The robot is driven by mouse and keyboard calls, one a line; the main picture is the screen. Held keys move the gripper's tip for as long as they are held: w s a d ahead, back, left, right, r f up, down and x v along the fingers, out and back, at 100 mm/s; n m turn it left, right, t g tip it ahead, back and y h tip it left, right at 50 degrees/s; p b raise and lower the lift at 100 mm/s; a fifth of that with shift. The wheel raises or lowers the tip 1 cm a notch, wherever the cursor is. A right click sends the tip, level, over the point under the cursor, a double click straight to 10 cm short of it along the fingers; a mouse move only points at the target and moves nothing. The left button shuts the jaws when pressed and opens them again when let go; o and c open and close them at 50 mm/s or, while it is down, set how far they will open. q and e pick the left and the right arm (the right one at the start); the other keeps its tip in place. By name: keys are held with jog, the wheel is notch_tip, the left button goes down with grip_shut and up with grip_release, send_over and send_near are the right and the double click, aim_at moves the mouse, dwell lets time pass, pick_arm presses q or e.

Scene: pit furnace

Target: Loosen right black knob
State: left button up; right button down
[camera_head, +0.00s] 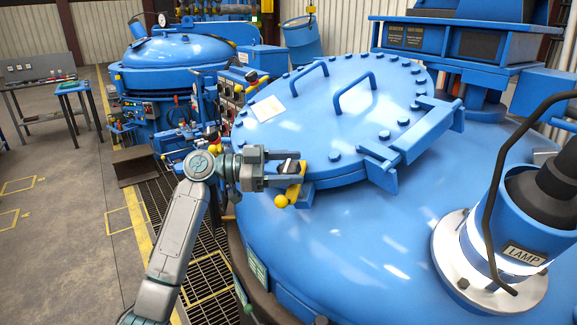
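My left gripper (287,168) is at the near edge of the round blue furnace lid (325,115). Its two fingers are spaced apart, one on each side of a black knob (289,167) on a yellow clamp (292,194). I cannot tell whether the fingers touch the knob. The clamp's yellow ball end hangs below the fingers, and the gripper hides part of the clamp. My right gripper is not in view.
Blue handles (355,92) and bolts stand up from the lid. A blue hinge block (420,140) is at the lid's right. A lamp housing (515,230) with a black cable rises at the right. Open floor (45,225) lies left, beside a floor grating (210,285).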

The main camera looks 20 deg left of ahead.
pick_arm(q)
jog(key=c, duration=0.7)
jog(key=shift+c, duration=0.4)
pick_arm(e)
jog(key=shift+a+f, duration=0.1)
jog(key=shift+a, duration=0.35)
